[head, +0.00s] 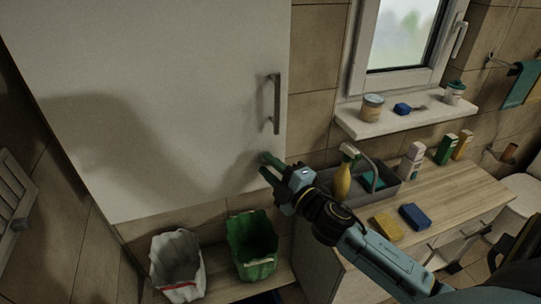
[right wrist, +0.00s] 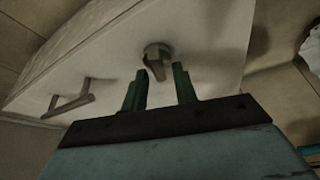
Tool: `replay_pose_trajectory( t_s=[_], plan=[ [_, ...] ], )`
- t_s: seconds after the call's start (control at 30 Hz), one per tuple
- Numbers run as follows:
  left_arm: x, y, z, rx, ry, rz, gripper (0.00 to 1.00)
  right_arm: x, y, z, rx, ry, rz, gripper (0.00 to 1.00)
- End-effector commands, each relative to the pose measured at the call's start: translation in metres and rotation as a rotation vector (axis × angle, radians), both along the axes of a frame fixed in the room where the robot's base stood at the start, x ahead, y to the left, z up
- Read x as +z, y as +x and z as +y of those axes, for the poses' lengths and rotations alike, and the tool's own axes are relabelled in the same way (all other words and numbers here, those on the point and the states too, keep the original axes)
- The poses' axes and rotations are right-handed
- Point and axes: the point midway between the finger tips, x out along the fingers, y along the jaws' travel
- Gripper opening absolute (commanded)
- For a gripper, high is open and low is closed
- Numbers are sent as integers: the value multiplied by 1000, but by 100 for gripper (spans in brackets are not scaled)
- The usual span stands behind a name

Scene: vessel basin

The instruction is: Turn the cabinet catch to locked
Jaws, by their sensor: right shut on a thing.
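The white cabinet door (head: 190,95) fills the upper left of the head view, with a grey bar handle (head: 276,103) near its right edge. My right gripper (head: 266,165) is at the door's lower right corner, below the handle, with its green fingers against the door. In the right wrist view the catch (right wrist: 156,58), a small grey turn-knob with a lever, sits between the fingertips of my right gripper (right wrist: 160,84). The gripper is shut on the catch. In the head view the catch is hidden by the fingers. My left gripper is not in view.
Right of the gripper stands a grey caddy (head: 402,193) with a yellow spray bottle (head: 342,182) on the wooden counter (head: 450,193). Yellow and blue sponges (head: 414,216) lie in front.

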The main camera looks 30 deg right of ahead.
Motion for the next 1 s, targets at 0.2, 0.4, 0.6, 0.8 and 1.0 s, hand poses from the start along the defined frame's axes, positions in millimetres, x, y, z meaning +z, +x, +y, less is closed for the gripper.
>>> replay_pose_trajectory(
  t_s=[0.2, 0.4, 0.6, 0.8, 1.0],
  plan=[
    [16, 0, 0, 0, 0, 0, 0, 2, 0, 0, 1, -145, 33, 6],
    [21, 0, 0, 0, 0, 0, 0, 0, 0, 0, -1, -226, 53, 6],
    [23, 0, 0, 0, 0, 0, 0, -1, 0, 0, -1, -262, 62, 6],
    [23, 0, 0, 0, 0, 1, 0, -1, 0, 0, -2, -270, 65, 5],
    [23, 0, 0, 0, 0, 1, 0, -1, 0, -1, -2, -269, 64, 5]
  ],
)
